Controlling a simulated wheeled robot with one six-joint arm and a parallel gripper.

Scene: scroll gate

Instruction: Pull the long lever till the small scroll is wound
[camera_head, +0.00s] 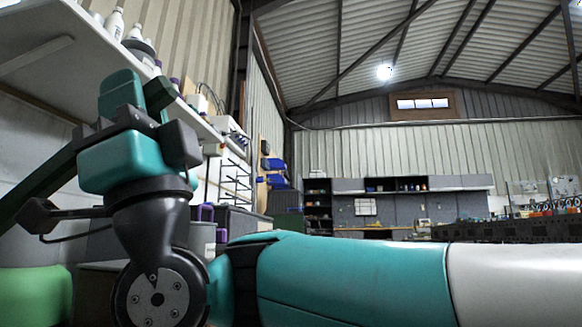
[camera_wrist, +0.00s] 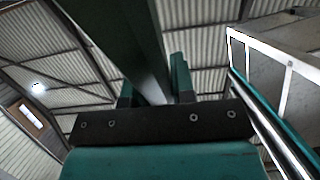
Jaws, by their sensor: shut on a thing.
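The long lever (camera_head: 38,185) is a dark green bar that slants up from the left edge to my gripper (camera_head: 142,92) in the head view. In the wrist view the lever (camera_wrist: 120,40) runs from the top edge down between the two teal fingers of my gripper (camera_wrist: 154,82). My gripper is shut on the lever, and the spot where they touch is partly hidden by the gripper body. The small scroll cannot be made out in either view.
A white shelf (camera_head: 60,45) with bottles (camera_head: 114,24) hangs at the upper left, close behind my gripper. A smooth green rounded shape (camera_head: 35,295) shows at the lower left; I cannot tell what it is. Cabinets (camera_head: 410,184) stand far back.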

